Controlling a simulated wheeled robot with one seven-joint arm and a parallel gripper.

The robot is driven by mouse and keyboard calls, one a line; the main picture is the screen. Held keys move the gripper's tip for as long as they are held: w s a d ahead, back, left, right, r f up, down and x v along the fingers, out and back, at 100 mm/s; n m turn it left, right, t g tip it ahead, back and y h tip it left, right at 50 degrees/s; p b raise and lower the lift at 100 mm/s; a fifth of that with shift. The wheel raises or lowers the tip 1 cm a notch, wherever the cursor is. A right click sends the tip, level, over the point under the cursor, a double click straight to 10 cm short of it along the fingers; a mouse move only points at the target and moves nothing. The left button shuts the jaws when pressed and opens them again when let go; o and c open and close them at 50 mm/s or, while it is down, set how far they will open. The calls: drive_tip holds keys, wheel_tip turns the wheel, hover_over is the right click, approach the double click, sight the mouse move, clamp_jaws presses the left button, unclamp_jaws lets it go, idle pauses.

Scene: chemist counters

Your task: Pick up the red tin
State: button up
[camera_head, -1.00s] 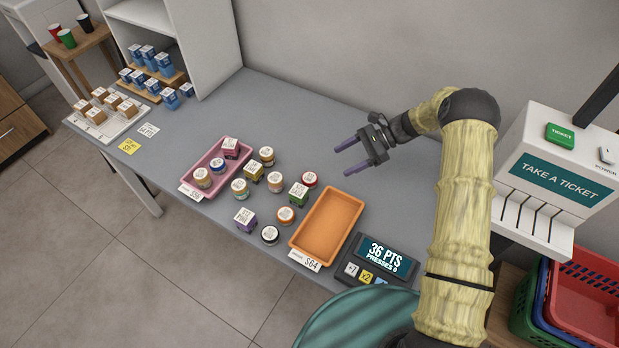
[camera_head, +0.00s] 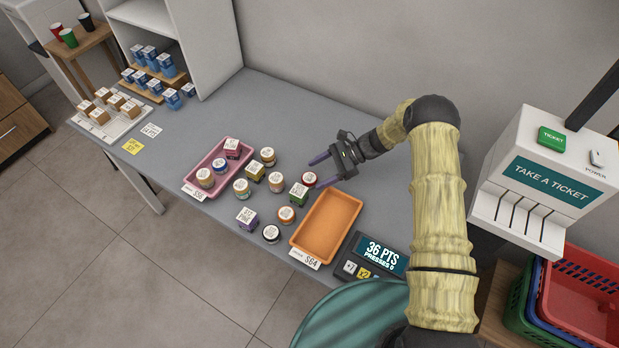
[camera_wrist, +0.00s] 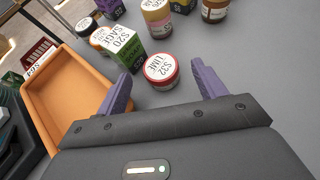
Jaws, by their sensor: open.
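The red tin (camera_head: 309,179) is a small round tin with a white lid label, standing on the grey counter behind the green box (camera_head: 298,195). In the wrist view the red tin (camera_wrist: 161,70) stands upright, ahead of and between my fingers, with its label facing up. My gripper (camera_head: 321,171) is open and empty, its purple fingers close to the red tin on the wall side. In the wrist view my gripper (camera_wrist: 160,90) has one finger on either side of the tin's line. The left finger is near the green box (camera_wrist: 122,48). I cannot tell whether any finger touches the tin.
An orange tray (camera_head: 327,226) stands right of the tin. Several other tins and boxes crowd to its left, with a pink tray (camera_head: 207,190) beyond. A points display (camera_head: 378,254) stands at the front right. The counter toward the wall is clear.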

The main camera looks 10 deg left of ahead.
sight(309, 181)
drive_tip(key=x, duration=0.2)
drive_tip(key=shift+s+a+f, duration=0.1)
drive_tip(key=shift+a, duration=0.1)
drive_tip(key=shift+c, duration=0.4)
drive_tip(key=c, duration=1)
